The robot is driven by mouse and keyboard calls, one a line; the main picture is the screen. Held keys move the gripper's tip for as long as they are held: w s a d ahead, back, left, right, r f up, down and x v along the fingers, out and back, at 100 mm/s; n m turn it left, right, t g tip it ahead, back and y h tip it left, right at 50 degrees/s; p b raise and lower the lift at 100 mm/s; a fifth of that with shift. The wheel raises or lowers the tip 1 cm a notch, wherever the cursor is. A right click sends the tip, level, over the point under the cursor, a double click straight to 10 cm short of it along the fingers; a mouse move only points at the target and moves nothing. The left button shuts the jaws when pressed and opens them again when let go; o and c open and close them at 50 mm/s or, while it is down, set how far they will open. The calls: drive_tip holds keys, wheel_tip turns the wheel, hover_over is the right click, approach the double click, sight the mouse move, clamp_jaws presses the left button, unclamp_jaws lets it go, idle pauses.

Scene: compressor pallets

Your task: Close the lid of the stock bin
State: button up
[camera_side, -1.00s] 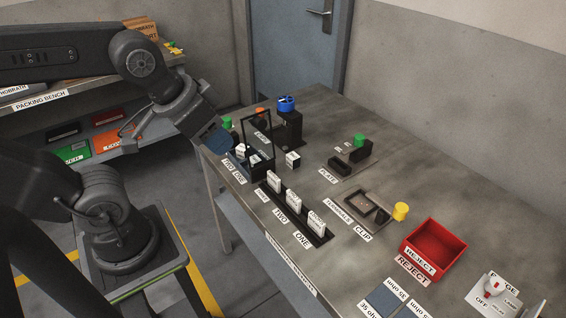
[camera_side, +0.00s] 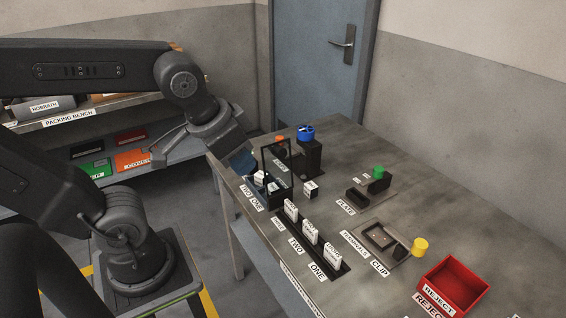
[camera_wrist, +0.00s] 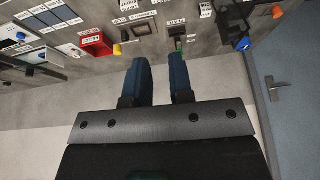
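The stock bin appears to be the dark box (camera_side: 271,189) at the table's near left, by the labels TWO and ONE, with small white pieces in it. Its lid seems to be the dark upright frame (camera_side: 278,153), standing open. My gripper (camera_side: 246,168) is just left of the frame, pointing down to the right; whether it touches is unclear. In the wrist view my gripper (camera_wrist: 159,61) shows two blue fingers apart with nothing between them. I cannot make out the bin clearly there.
A black stand with a blue knob (camera_side: 305,132) is right behind the frame. White cards stand in a black rack (camera_side: 321,251) in front. A green-topped fixture (camera_side: 378,173), a yellow knob (camera_side: 420,245) and a red reject bin (camera_side: 448,284) are farther right. Mid-table is fairly clear.

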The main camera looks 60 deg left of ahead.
drive_tip(key=w+g+y, duration=0.1)
drive_tip(key=w, duration=0.1)
drive_tip(key=w+a+g+y, duration=0.1)
drive_tip(key=w, duration=0.2)
drive_tip(key=w+g+y, duration=0.1)
drive_tip(key=w, duration=0.2)
drive_tip(key=shift+w+a, duration=0.15)
drive_tip(key=shift+a, duration=0.05)
clamp_jaws()
drive_tip(key=g+y, duration=0.3)
drive_tip(key=y, duration=0.2)
approach(283, 156)
drive_tip(key=d+f+x, duration=0.1)
drive_tip(key=x, duration=0.5)
drive_tip(key=shift+a+r+n, duration=0.1)
drive_tip(key=shift+a+n, duration=0.3)
drive_tip(key=shift+a, duration=0.35)
